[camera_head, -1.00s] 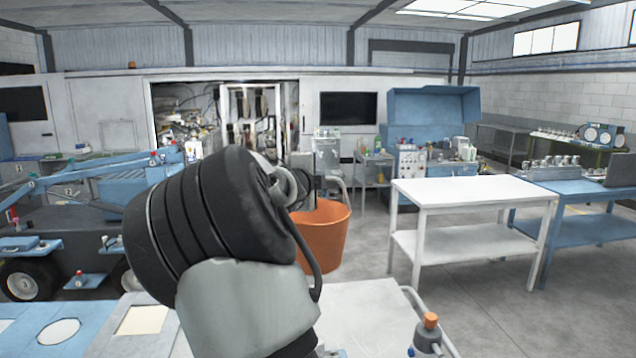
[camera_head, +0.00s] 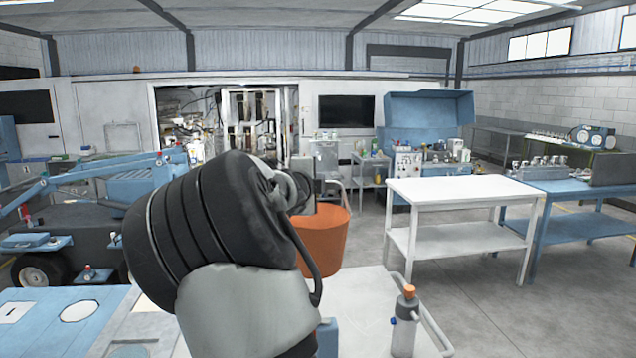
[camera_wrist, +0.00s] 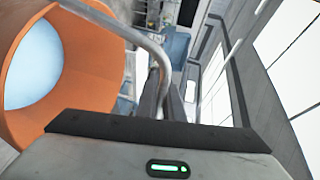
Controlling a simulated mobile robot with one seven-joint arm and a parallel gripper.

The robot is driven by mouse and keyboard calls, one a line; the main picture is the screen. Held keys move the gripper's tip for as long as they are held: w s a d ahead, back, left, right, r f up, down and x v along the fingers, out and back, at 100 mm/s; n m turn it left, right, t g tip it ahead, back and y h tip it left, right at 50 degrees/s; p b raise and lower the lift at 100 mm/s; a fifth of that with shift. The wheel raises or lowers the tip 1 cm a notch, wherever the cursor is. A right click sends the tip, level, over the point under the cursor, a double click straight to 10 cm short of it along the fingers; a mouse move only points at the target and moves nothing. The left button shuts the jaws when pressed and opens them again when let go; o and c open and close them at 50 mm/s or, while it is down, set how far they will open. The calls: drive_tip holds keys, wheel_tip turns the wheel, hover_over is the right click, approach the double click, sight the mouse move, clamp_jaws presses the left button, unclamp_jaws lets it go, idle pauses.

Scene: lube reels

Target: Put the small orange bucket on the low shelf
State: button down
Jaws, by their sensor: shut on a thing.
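The orange bucket (camera_head: 325,242) hangs in the air in front of me, right of my arm, in the head view. In the wrist view its open top with a pale inside (camera_wrist: 32,68) fills the left side. Its grey metal handle (camera_wrist: 150,45) runs to my gripper (camera_wrist: 167,98), which is shut on it. In the head view my gripper (camera_head: 318,192) is partly hidden by my wrist. A white table (camera_head: 460,188) stands to the right, with a low shelf (camera_head: 450,242) under its top. The shelf looks empty, and the bucket is left of it and apart.
A white trolley top (camera_head: 360,305) with a bottle with an orange cap (camera_head: 405,320) is close in front. A blue-armed machine (camera_head: 65,225) is at left. Open floor (camera_head: 440,285) lies before the white table.

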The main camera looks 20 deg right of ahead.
drive_tip(key=s+a+f+n+t+y, duration=0.2)
drive_tip(key=s+a+f+n+y, duration=0.2)
drive_tip(key=a+f, duration=0.6)
drive_tip(key=s+a+f+n+t+y, duration=0.1)
drive_tip(key=s+a+f+n+y, duration=0.2)
drive_tip(key=s+a+f+y, duration=0.3)
drive_tip(key=s+a+f, duration=0.2)
drive_tip(key=a+f, duration=0.3)
drive_tip(key=a, duration=0.1)
drive_tip(key=shift+a+f+n+t, duration=0.2)
drive_tip(key=shift+n+t, duration=0.2)
